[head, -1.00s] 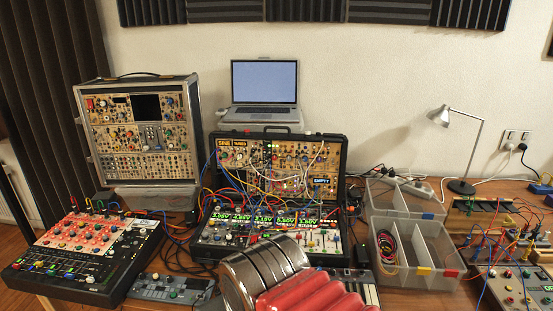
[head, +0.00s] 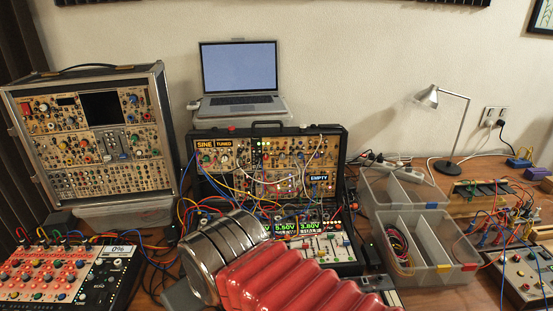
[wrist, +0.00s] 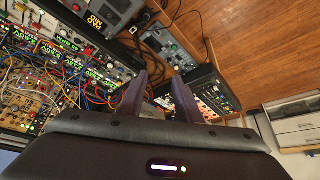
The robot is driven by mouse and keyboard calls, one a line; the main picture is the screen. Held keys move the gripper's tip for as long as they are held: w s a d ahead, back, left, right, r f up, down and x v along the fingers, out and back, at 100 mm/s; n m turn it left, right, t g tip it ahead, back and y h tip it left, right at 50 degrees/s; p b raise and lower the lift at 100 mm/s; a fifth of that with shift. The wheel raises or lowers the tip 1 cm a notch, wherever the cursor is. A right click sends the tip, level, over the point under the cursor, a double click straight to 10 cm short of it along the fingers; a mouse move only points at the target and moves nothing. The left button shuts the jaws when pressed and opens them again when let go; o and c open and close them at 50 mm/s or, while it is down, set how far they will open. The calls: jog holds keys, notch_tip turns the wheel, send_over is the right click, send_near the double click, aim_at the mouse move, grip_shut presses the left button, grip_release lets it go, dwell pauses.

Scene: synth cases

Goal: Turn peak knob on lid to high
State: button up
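The open synth case stands mid-table in the head view, its upright lid (head: 290,160) packed with wood-coloured modules, small knobs and patch cables. "SINE TUNED" labels show at the lid's upper left and "EMPTY" at its right. I cannot make out which knob is the peak knob. The case base (head: 335,247) has lit green displays and is partly hidden by my arm. In the wrist view the case lies at left, with the lid modules (wrist: 25,100) at the lower left. My gripper (wrist: 160,76) has two dark fingers apart, with nothing between them and clear of the case.
A tall synth case (head: 95,150) stands at left, with a red-panelled mixer (head: 55,275) in front. A laptop (head: 240,75) sits behind the lid. Clear plastic bins (head: 430,245), a lamp (head: 455,130) and wired modules are at right. Cables cross the case front.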

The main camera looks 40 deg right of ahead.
jog(key=shift+o, duration=0.5)
jog(key=shift+w, duration=0.2)
jog(key=w+d+t+h, duration=0.2)
jog(key=w+d+t, duration=0.1)
jog(key=w+d, duration=0.7)
jog(key=n+t+h, duration=0.1)
jog(key=t+h, duration=0.5)
jog(key=h, duration=0.2)
send_near(283, 158)
jog(key=v, duration=0.6)
jog(key=shift+d+f, duration=0.2)
jog(key=shift+d, duration=0.05)
jog(key=shift+w, duration=0.1)
jog(key=x, duration=1.3)
jog(key=shift+w+r, duration=0.15)
jog(key=shift+w, duration=0.25)
